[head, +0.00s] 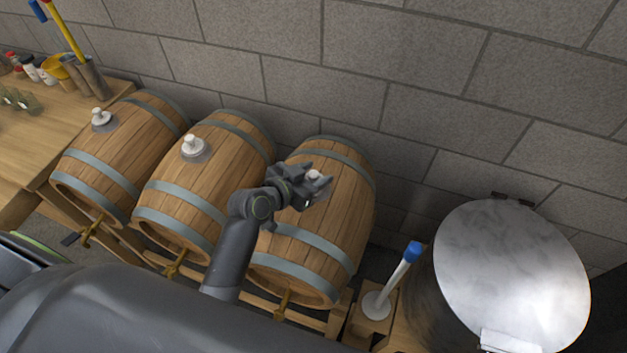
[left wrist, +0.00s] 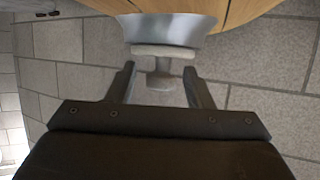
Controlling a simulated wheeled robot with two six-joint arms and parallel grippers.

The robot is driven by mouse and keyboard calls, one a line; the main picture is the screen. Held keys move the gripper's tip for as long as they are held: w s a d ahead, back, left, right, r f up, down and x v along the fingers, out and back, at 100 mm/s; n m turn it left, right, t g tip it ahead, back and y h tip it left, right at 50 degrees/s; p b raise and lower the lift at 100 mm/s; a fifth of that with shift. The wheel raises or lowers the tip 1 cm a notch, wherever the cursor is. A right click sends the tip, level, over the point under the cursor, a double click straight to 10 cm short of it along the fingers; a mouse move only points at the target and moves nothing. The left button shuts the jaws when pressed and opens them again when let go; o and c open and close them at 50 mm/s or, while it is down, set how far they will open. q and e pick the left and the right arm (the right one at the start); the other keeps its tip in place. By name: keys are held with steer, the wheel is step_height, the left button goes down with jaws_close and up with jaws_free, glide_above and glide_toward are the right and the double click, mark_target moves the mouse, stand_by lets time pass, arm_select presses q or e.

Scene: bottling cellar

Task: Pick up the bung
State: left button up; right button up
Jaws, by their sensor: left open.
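The bung (left wrist: 160,80) is a pale grey-white stopper with a knob, seated in the metal collar (left wrist: 170,32) on the right-hand barrel (head: 345,205). In the head view only a small white part of it (head: 313,174) shows, the rest hidden by my left gripper (head: 320,184). In the left wrist view my left gripper (left wrist: 160,70) is open, with one finger on each side of the bung's knob and gaps between. My right gripper is not in view.
Two more barrels, the middle one (head: 205,185) and the left one (head: 120,145), carry similar white bungs. A steel vat (head: 510,275) and a blue-tipped white rod (head: 390,280) stand to the right. A block wall (head: 400,70) rises close behind the barrels.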

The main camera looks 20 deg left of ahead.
arm_select(q)
steer(key=c, duration=1)
